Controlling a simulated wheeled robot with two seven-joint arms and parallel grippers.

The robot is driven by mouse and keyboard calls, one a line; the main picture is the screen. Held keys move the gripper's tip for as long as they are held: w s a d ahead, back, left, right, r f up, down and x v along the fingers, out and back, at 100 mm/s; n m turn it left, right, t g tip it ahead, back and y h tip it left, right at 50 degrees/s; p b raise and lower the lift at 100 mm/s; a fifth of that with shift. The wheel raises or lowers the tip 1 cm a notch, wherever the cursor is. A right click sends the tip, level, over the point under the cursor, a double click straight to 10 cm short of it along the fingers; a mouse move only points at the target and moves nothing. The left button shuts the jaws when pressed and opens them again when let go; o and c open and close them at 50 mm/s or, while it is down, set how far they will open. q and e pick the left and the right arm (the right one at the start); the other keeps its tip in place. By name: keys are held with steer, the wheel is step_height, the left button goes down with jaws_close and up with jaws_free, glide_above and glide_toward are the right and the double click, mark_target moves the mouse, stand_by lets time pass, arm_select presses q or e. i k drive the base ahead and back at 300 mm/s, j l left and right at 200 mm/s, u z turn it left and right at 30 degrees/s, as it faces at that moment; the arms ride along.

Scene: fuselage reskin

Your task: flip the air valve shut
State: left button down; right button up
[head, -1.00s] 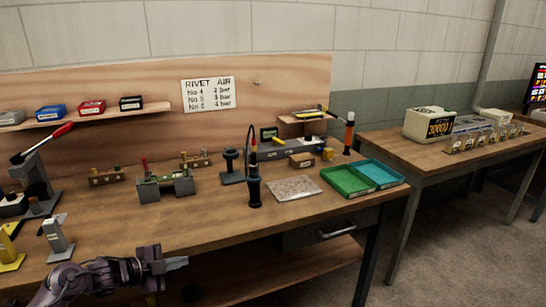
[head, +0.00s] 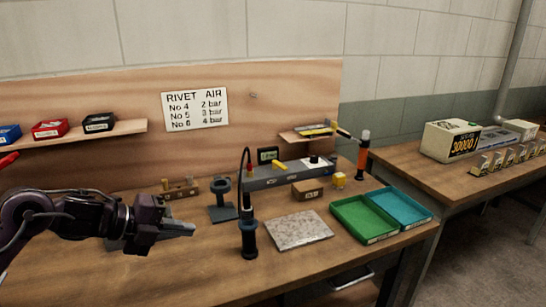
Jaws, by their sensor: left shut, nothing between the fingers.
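A long grey air unit (head: 258,183) lies at the back of the bench, right of centre. A small yellow lever (head: 280,166) on its top looks like the air valve handle; it is slanted, and I cannot tell its exact setting. A dark gauge with a green display (head: 268,155) stands behind it. My left gripper (head: 192,229) is shut and empty, in front of the bench's left half, left of and nearer than the air unit, and not touching it. My right gripper is not in view.
A dark riveting tool (head: 249,238) with a hose stands between my left gripper and the air unit. A grey stand (head: 222,205), a speckled plate (head: 298,230), a brown box (head: 307,190) and a green tray (head: 362,217) are nearby. The front of the bench is mostly clear.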

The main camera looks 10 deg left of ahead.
mark_target(275, 164)
steer(key=i+j, duration=0.15)
steer(key=i, duration=0.45)
steer(key=i+j, duration=0.2)
steer(key=i, duration=0.4)
